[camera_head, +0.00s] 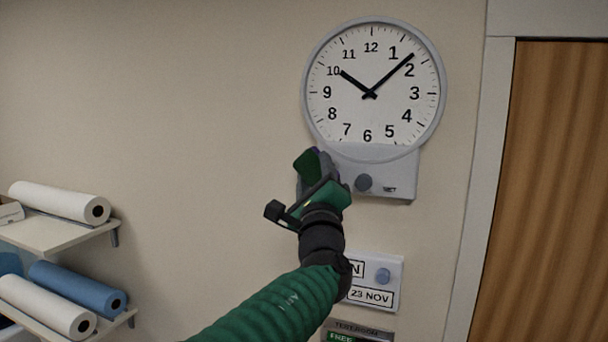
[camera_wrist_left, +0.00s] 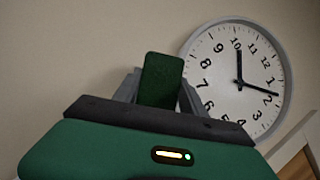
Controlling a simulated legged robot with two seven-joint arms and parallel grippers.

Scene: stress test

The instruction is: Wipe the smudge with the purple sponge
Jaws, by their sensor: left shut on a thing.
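My left gripper (camera_head: 318,176) is raised in front of the wall, just below and left of the clock's lower rim. It is shut on a block, which I take to be the purple sponge (camera_head: 316,150). Only a sliver of purple shows in the head view, beside a dark green face. In the left wrist view the block shows a dark green face (camera_wrist_left: 161,80) between the grey fingers. I cannot tell whether it touches the wall. I see no smudge in either view; the gripper and arm hide part of the wall. My right gripper is not in view.
A date panel (camera_head: 391,260) hangs lower, partly behind my arm. Shelves with rolls (camera_head: 60,201) stand at the left, a wooden door (camera_head: 560,190) at the right.

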